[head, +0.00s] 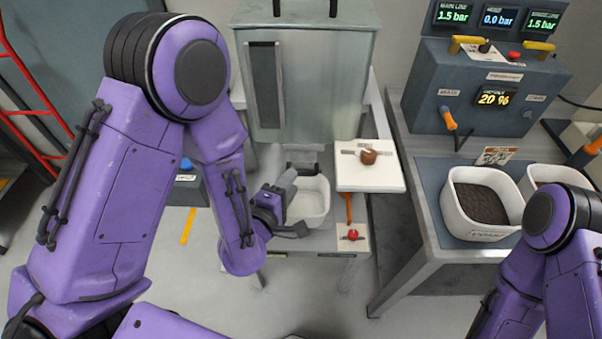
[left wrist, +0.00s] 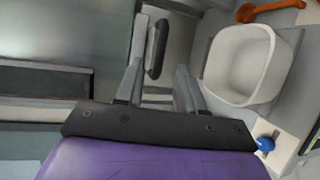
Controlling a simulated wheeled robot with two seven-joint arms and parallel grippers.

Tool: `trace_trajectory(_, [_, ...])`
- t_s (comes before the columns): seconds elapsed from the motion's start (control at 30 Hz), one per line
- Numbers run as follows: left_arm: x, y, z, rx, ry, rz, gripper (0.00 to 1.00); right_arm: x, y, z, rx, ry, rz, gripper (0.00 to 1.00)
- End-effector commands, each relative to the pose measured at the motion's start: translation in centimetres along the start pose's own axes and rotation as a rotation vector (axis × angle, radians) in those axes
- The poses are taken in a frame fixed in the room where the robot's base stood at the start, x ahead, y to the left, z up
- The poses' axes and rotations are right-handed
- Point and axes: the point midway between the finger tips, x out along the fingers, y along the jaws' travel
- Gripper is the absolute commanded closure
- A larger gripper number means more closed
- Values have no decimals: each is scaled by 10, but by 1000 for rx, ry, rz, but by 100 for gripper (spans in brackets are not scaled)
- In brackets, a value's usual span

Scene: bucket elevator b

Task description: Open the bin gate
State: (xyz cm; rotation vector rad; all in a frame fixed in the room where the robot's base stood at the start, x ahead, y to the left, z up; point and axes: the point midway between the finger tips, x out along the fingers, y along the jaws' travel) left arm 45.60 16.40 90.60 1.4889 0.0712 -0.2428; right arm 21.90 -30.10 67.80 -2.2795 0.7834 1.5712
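A dark bar handle (head: 303,166), apparently the bin gate's, sits at the far side of a white bin (head: 312,203) below the metal hopper (head: 310,85). My left gripper (head: 288,184) is beside the bin's left rim, with grey fingers pointing toward the handle. In the left wrist view the fingers (left wrist: 160,66) are apart and the dark handle (left wrist: 157,48) shows in line with the gap between them. I see no grip on it; I cannot tell whether a finger touches it. My right arm enters at the right of the head view; its gripper is out of view.
A white panel with a brown knob (head: 368,157) and an orange lever (head: 348,206) stand right of the bin. A blue knob (head: 186,164) is to the left. A bench (head: 430,228) at right carries a tub of dark material (head: 482,236) and a control box (head: 480,95).

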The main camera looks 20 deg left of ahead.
Motion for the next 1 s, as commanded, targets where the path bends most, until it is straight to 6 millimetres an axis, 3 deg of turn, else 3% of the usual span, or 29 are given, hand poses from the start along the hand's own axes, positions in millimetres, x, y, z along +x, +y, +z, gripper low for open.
trace_trajectory(0.03, [12,6,1,1,-1,-2,62,-12,1,-5,0,0,0,57])
trace_trajectory(0.3, [61,3,2,4,-2,-5,62,-23,2,-10,1,1,0,57])
trace_trajectory(0.63, [68,1,1,5,-1,-7,62,-23,2,-10,1,1,0,57])
trace_trajectory(0.67, [68,1,1,5,-1,-6,65,-23,2,-10,1,1,0,57])
trace_trajectory(0.77, [68,1,1,6,-1,-7,98,-23,2,-10,1,1,0,57])
trace_trajectory(1.0, [66,-2,2,6,-2,-12,100,-22,2,-10,1,1,0,57])
